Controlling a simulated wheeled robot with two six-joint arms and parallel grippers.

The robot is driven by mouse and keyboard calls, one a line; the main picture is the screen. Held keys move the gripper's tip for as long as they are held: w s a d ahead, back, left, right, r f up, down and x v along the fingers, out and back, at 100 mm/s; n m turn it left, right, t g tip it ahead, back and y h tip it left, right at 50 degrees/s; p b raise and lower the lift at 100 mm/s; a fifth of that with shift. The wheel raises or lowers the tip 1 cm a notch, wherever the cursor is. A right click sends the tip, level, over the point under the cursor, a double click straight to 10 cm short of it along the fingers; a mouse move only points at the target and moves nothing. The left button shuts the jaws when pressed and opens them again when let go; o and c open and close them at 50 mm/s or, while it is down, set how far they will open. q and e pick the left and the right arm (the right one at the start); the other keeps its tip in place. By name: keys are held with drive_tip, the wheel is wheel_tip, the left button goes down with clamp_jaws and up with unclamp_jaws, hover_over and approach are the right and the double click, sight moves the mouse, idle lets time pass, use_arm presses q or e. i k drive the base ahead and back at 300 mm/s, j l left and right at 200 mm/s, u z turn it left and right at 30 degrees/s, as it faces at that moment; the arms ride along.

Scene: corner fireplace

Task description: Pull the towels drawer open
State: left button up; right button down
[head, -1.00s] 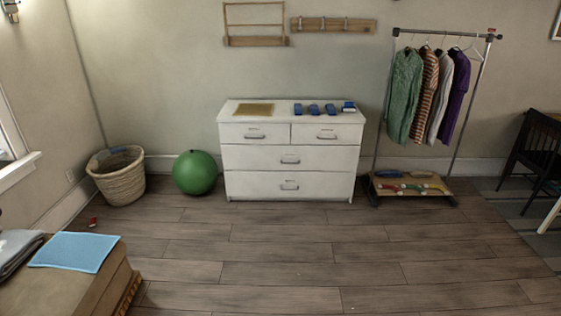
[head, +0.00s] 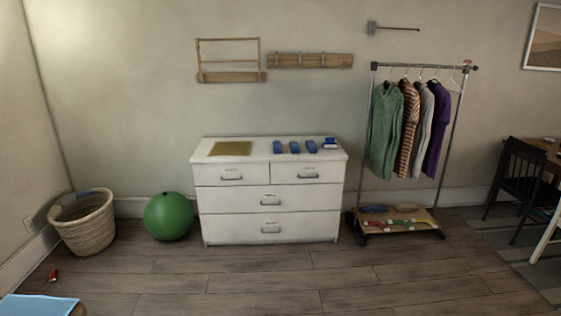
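A white dresser (head: 214,226) stands against the back wall in the head view. It has two small top drawers, a left one (head: 232,181) and a right one (head: 308,179), above a wide middle drawer (head: 234,199) and a wide bottom drawer (head: 234,230). Each drawer has a grey handle and a small label, too small to read, so I cannot tell which is the towels drawer. All the drawers look shut. Neither of my grippers is in view.
A tan mat (head: 231,149) and several blue items lie on the dresser top. A green ball (head: 168,216) and a wicker basket (head: 84,226) stand left of it, a clothes rack (head: 447,150) right. A blue cloth (head: 36,305) shows at bottom left. The wooden floor in front is clear.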

sight(317, 196)
drive_tip(key=i+z, duration=0.15)
drive_tip(key=i, duration=0.35)
drive_tip(key=i+j+z, duration=0.1)
drive_tip(key=i, duration=0.35)
drive_tip(key=i+j+z, duration=0.15)
drive_tip(key=i, duration=0.35)
drive_tip(key=i+j+z, duration=0.1)
drive_tip(key=i+j, duration=0.2)
drive_tip(key=i, duration=0.15)
